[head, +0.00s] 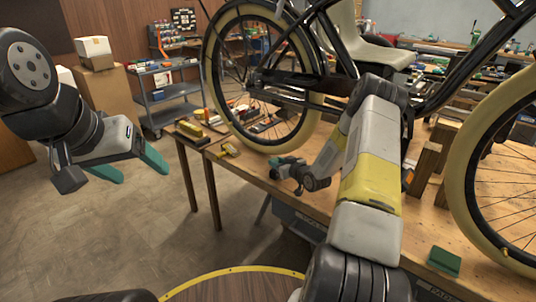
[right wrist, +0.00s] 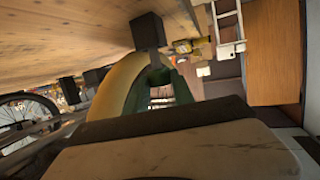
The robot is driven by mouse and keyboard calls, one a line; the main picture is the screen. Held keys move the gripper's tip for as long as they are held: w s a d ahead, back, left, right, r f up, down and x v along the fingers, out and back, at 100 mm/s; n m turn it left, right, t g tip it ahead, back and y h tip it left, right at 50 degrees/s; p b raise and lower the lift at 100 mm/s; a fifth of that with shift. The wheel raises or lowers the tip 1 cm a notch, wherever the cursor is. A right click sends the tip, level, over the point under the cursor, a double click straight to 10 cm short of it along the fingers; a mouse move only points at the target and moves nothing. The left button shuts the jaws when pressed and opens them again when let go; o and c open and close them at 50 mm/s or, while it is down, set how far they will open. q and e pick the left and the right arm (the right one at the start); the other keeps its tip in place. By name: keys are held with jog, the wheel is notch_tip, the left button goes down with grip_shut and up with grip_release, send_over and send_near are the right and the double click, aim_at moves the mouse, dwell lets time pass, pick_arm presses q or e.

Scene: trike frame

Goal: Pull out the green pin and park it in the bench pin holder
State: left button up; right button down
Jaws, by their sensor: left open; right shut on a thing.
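My left gripper (head: 132,172) is open and empty, with teal fingertips spread in the air over the floor, well left of the bench. My right gripper (head: 281,164) is low at the left edge of the wooden bench (head: 345,208), near the bike's wheel. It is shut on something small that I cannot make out. Its green fingers (right wrist: 169,82) also show in the right wrist view, partly behind a pale yellow curved part. I cannot pick out the green pin. A dark green block (head: 444,261) lies on the bench at the front right; I cannot tell whether it is the pin holder.
The black bike frame (head: 300,78) stands over the bench, with a cream-tyred wheel (head: 213,78) at left and another (head: 461,150) at right. Wooden blocks (head: 427,162) stand beside the right wheel. A grey cart (head: 163,91) stands behind.

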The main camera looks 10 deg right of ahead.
jog(key=shift+f, duration=0.5)
jog(key=c, duration=1)
grip_release()
jog(key=v, duration=0.7)
jog(key=shift+s+d, duration=0.15)
jog(key=shift+s, duration=0.15)
jog(key=shift+r, duration=0.25)
